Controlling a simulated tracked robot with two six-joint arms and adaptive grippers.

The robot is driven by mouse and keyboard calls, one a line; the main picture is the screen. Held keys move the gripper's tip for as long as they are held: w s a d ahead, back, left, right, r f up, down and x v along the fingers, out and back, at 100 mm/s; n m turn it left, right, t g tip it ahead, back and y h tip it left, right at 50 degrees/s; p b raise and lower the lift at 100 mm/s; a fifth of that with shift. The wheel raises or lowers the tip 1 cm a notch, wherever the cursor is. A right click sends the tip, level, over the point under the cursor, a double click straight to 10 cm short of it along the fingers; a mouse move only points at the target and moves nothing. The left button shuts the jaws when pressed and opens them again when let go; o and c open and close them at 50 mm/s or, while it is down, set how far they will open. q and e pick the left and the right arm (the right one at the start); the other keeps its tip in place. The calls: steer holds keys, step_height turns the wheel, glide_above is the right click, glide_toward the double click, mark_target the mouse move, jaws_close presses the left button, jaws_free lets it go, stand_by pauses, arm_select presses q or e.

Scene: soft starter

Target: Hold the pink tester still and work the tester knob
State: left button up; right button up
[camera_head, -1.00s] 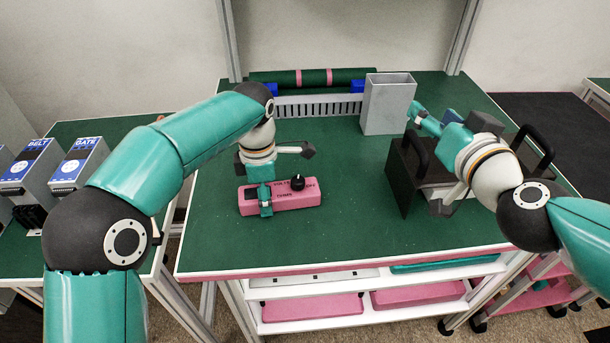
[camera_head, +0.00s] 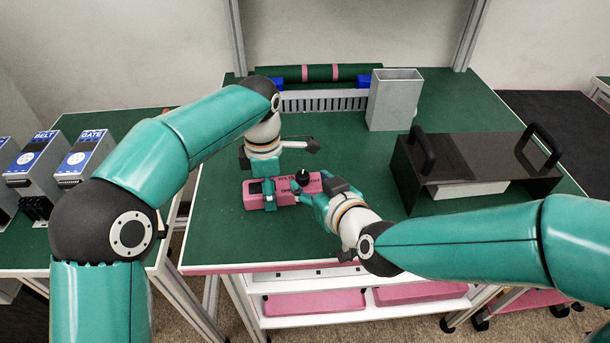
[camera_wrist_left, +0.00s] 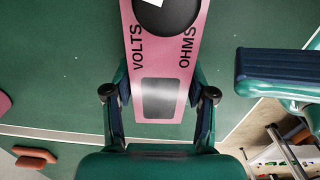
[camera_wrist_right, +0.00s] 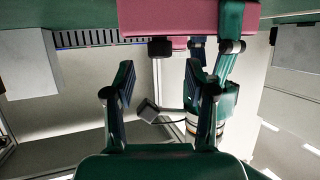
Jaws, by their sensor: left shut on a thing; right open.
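The pink tester (camera_head: 252,201) lies on the green bench top in the head view, with its black knob (camera_head: 302,176) on top toward the right end. My left gripper (camera_head: 269,194) is shut across the tester's left part, its fingers on both long sides by the grey window in the left wrist view (camera_wrist_left: 160,100). VOLTS and OHMS are printed by the knob (camera_wrist_left: 168,14). My right gripper (camera_head: 313,194) is open and empty beside the knob end. In the right wrist view, the knob (camera_wrist_right: 160,47) is just beyond and between the open fingers (camera_wrist_right: 158,82), apart from them.
A dark cover with two handles (camera_head: 475,165) stands to the right, with a grey open box (camera_head: 395,100) behind it. A green roll with pink bands (camera_head: 320,73) is at the back. BELT and GATE units (camera_head: 82,155) stand on the left table.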

mark_target(303, 176)
steer(key=shift+x, duration=2.2)
steer(key=shift+c, duration=0.2)
jaws_close()
